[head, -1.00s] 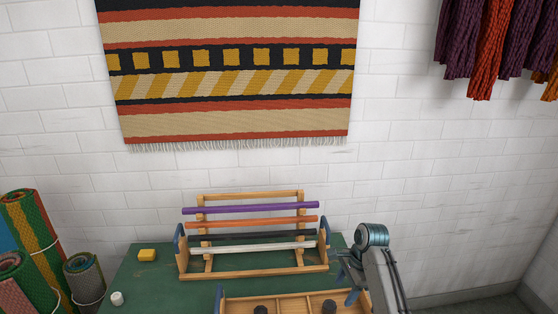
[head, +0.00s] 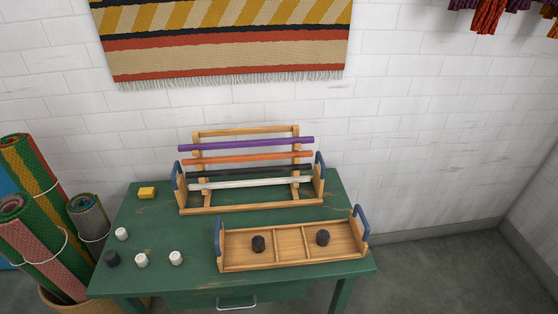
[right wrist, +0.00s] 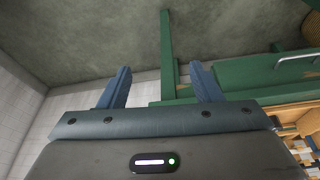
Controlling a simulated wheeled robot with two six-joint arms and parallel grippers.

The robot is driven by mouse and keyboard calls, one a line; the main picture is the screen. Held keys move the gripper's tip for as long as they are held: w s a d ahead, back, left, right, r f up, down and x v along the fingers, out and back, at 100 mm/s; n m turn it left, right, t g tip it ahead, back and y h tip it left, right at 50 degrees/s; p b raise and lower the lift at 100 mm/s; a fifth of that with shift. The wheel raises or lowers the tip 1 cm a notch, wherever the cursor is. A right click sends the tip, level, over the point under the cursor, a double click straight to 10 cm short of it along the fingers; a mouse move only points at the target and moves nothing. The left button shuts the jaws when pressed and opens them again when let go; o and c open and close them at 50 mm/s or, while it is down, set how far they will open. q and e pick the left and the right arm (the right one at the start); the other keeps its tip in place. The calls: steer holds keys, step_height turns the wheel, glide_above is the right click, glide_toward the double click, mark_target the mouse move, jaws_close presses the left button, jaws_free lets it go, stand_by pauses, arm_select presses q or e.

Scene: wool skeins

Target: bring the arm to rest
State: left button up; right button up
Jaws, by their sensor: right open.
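My right gripper (right wrist: 160,78) shows in the right wrist view with its two blue fingers wide apart and nothing between them. Behind it are the grey floor, a green table leg (right wrist: 167,45) and the drawer handle (right wrist: 298,57). In the head view neither of my arms shows. My left gripper is in no view.
Rolled rugs (head: 40,240) stand at left; floor at right is clear.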

steer(key=s+r+n, duration=0.2)
steer(key=s, duration=0.2)
steer(key=d+f+g, duration=0.1)
steer(key=d+f, duration=0.2)
steer(key=f, duration=2.7)
steer(key=s+d+f+g, duration=0.1)
steer(key=s+f, duration=1.7)
steer(key=f, duration=0.1)
steer(key=shift+s, duration=0.3)
